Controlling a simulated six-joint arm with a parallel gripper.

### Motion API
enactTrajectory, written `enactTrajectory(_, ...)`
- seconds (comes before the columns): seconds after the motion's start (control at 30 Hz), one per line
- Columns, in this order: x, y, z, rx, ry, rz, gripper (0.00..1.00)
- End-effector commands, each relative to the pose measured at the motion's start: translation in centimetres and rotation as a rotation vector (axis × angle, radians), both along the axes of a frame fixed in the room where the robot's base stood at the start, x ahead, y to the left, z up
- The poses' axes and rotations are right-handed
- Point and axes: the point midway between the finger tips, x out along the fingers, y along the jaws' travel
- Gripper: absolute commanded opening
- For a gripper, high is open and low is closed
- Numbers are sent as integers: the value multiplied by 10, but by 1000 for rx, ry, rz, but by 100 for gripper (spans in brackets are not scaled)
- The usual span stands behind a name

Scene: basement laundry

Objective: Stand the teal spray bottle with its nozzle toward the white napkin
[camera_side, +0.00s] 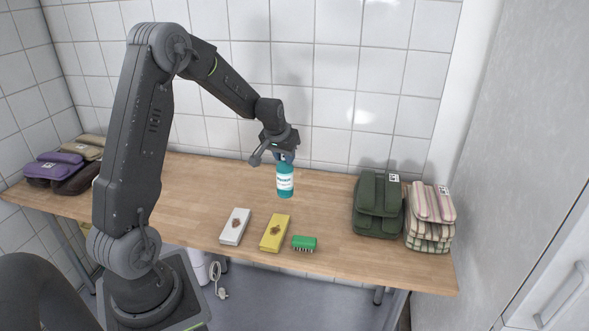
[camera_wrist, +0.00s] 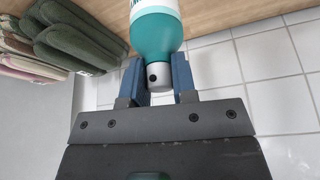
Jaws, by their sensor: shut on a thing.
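The teal spray bottle (camera_side: 286,187) has a white label and hangs upright below my gripper (camera_side: 284,158). My gripper is shut on its white top; in the wrist view the blue fingers (camera_wrist: 159,74) sit on either side of that top, and the teal body (camera_wrist: 157,32) extends beyond them. A small dark spot, perhaps the nozzle opening, shows on the white top and faces the wrist camera. I cannot tell whether the base touches the table. The white napkin (camera_side: 235,227) lies flat near the table's front edge, to the left and nearer the camera than the bottle.
A yellow folded cloth (camera_side: 275,233) and a green brush (camera_side: 304,243) lie right of the napkin. Dark green (camera_side: 377,207) and striped (camera_side: 430,218) stacks stand at the right, purple and brown ones (camera_side: 56,168) at far left. The tiled wall is behind; the wooden table (camera_side: 325,205) is bare around the bottle.

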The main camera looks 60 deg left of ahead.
Motion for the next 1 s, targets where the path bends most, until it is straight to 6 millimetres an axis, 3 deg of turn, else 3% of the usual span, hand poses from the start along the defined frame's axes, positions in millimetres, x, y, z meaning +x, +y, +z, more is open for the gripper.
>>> enactTrajectory(0.5, -60, 121, -20, -6, 2, -59, 0)
enactTrajectory(0.67, -69, 134, -32, -4, 0, -73, 0)
enactTrajectory(1.0, -69, 134, -74, -3, 1, -77, 0)
